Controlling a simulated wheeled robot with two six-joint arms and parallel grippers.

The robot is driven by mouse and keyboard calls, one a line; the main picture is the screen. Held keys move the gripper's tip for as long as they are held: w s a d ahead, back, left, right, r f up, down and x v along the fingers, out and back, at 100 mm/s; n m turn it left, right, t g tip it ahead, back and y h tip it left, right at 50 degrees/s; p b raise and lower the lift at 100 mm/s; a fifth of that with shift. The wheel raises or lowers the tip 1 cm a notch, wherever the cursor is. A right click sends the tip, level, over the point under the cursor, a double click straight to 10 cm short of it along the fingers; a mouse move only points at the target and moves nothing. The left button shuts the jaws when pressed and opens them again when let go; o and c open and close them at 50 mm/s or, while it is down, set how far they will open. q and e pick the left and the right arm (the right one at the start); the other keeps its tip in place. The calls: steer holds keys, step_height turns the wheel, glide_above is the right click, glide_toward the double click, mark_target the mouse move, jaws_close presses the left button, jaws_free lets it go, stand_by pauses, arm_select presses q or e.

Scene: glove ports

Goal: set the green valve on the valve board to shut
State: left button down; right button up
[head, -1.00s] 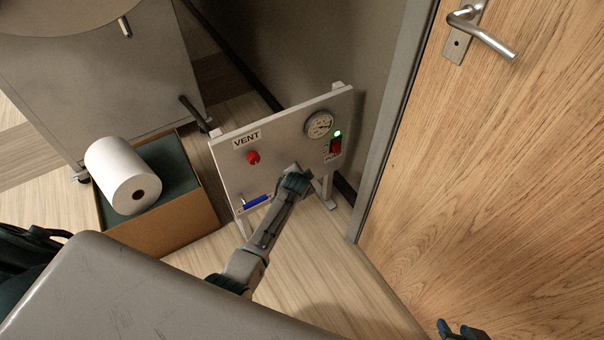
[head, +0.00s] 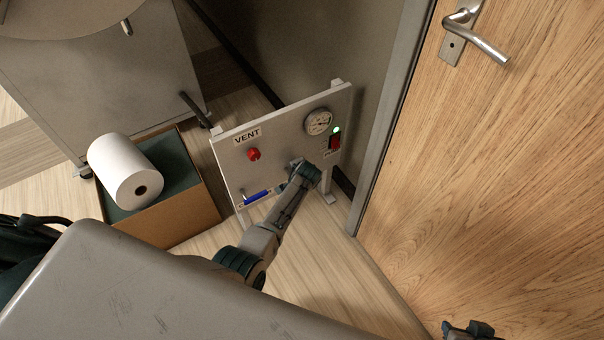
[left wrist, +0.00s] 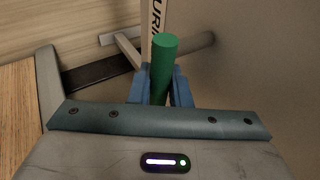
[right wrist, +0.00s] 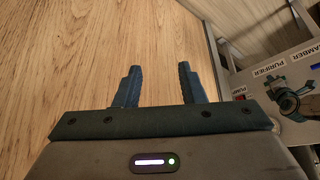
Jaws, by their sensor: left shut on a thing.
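The valve board (head: 232,172) stands upright beside the door in the head view. The green valve's handle (left wrist: 163,68) shows in the left wrist view as a green bar between the blue fingers of my left gripper (left wrist: 160,90), which is shut on it. In the head view my left wrist covers this handle, so its angle on the board is hidden. The board and my left gripper on it also show at the right of the right wrist view (right wrist: 310,68). My right gripper (right wrist: 160,70) is open and empty, away from the board, before the wooden door.
The board also bears a red knob (head: 254,154), a blue handle (head: 256,196), a gauge (head: 318,122) and a red switch (head: 335,142) under a lit green lamp. A box (head: 190,215) with a white roll (head: 124,171) stands left. The door (head: 500,180) is right.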

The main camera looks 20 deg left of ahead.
arm_select(q)
steer(key=c, duration=1.3)
jaws_free()
steer(key=shift+c, duration=0.2)
